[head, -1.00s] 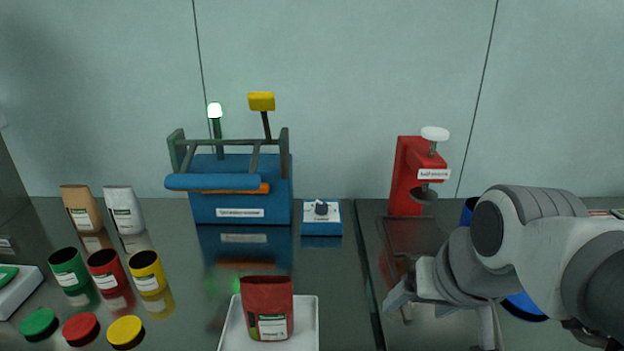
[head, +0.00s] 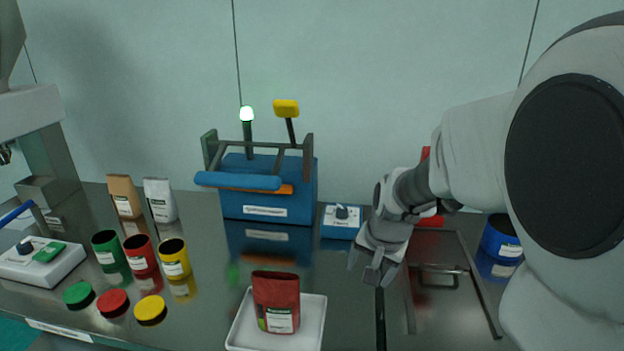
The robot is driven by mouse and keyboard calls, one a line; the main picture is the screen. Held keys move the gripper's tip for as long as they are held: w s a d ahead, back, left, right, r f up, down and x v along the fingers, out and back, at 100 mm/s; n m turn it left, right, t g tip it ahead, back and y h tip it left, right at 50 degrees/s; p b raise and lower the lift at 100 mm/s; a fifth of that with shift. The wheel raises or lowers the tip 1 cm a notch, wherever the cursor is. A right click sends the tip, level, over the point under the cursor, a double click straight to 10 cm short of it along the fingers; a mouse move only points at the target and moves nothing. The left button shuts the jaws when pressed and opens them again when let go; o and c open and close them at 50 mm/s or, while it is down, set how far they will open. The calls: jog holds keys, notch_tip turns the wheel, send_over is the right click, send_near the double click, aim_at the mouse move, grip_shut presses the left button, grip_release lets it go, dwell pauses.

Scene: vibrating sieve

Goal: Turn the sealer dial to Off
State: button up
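The blue sealer (head: 268,190) stands at the back of the counter, with a blue-padded bar across its front and a lit lamp on a post. Just right of it is a small blue box with a white top and a dark dial (head: 341,212). The dial's markings are too small to read. My gripper (head: 369,272) is in front of the dial box and slightly right of it, apart from it, pointing down. Its fingers look spread and hold nothing that I can see.
A red pouch (head: 277,304) stands on a white tray (head: 236,331) at the front. Several jars, lids and pouches are on the left, near a white control box (head: 55,270) with a green button. My arm mostly hides a red press (head: 432,221). A blue container (head: 501,238) is at right.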

jog(key=w+d+f+m+h+p, duration=0.1)
jog(key=w+d+f+m+h, duration=0.15)
jog(key=w+f, duration=0.5)
jog(key=n+t+h+p, duration=0.3)
jog(key=t+h, duration=0.1)
jog(key=t, duration=0.4)
send_near(342, 210)
jog(key=shift+h, duration=0.25)
jog(key=x, duration=1)
jog(key=shift+w+f, duration=0.25)
jog(key=shift+w, duration=0.15)
grip_shut()
